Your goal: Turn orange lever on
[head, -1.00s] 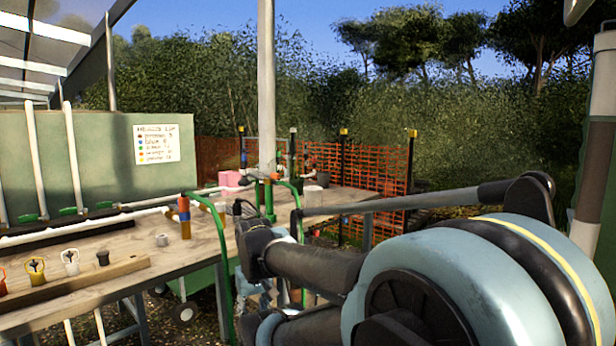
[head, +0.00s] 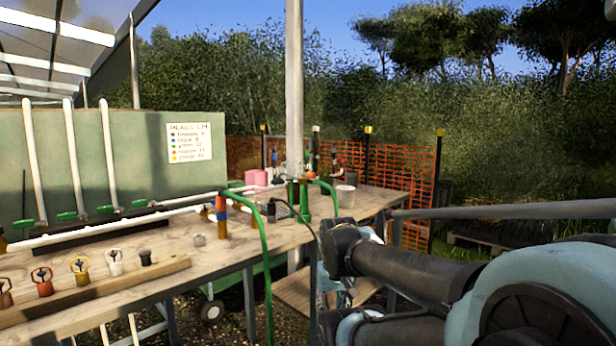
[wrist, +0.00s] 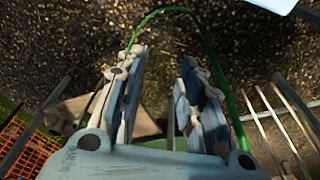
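I cannot make out a clear orange lever in these views. Several green levers (head: 67,216) sit at the foot of the white upright pipes along the back of the bench. A blue and orange upright piece (head: 221,216) stands further along the bench. My gripper (wrist: 163,60) is open and empty in the wrist view, pointing down over the ground, away from the bench top. In the head view it is low beyond the bench's front, largely hidden by my arm.
A green hose (head: 264,250) arches over the bench edge near my gripper; it also loops around the fingers' view in the wrist picture (wrist: 232,100). A steel post (head: 294,90) stands behind. Orange mesh fencing (head: 405,180) runs at the back. A sign (head: 190,143) hangs on the green panel.

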